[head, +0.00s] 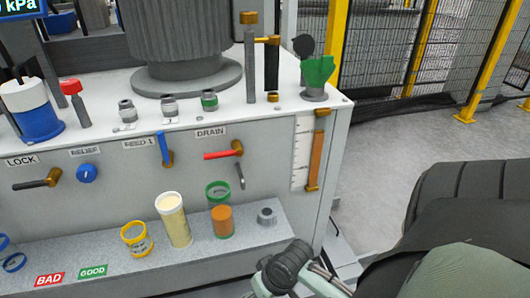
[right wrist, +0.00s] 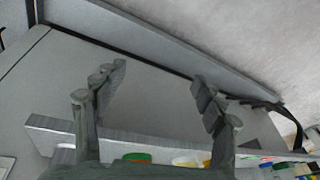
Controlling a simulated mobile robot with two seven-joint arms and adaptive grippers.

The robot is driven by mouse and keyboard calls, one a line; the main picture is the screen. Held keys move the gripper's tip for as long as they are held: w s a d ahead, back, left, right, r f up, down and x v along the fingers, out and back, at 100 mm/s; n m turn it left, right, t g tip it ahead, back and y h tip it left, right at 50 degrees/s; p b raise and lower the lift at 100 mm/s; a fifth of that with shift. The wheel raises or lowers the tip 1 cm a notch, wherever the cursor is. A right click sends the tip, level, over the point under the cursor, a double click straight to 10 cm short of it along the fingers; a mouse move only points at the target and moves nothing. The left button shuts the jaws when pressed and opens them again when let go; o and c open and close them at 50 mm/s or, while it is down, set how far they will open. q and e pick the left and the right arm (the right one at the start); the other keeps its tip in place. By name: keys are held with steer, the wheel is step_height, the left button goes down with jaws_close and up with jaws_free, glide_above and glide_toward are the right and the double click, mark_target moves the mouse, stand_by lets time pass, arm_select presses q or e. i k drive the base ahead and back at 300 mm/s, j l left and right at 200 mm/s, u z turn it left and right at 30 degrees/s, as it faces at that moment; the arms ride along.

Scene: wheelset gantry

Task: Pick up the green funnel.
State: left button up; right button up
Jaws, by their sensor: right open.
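The green funnel (head: 318,72) stands at the right end of the white machine top, on a short grey fitting, with its wide mouth up. A dark round part rises just behind it. My right gripper (right wrist: 160,80) shows in the right wrist view with its two fingers spread apart and nothing between them. Part of my right arm shows at the bottom of the head view, below and in front of the machine, well away from the funnel. The funnel cannot be made out in the right wrist view. My left gripper is not in view.
An upright post with a brass cap (head: 250,55) and a dark cylinder stand left of the funnel. The front ledge (head: 190,260) holds a cream canister (head: 173,220), a yellow-rimmed cup (head: 137,240) and an orange container (head: 222,221). Right of the machine is open floor, then fencing.

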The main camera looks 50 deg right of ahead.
mark_target(316, 73)
steer(key=z, duration=1.8)
steer(key=l+u, duration=0.25)
steer(key=u, duration=0.15)
steer(key=i+l+u, duration=0.1)
steer(key=l+u, duration=0.45)
steer(key=u, duration=0.2)
steer(key=l+u, duration=0.15)
steer(key=l, duration=0.4)
steer(key=k+l+u, duration=0.15)
steer(key=l, duration=0.4)
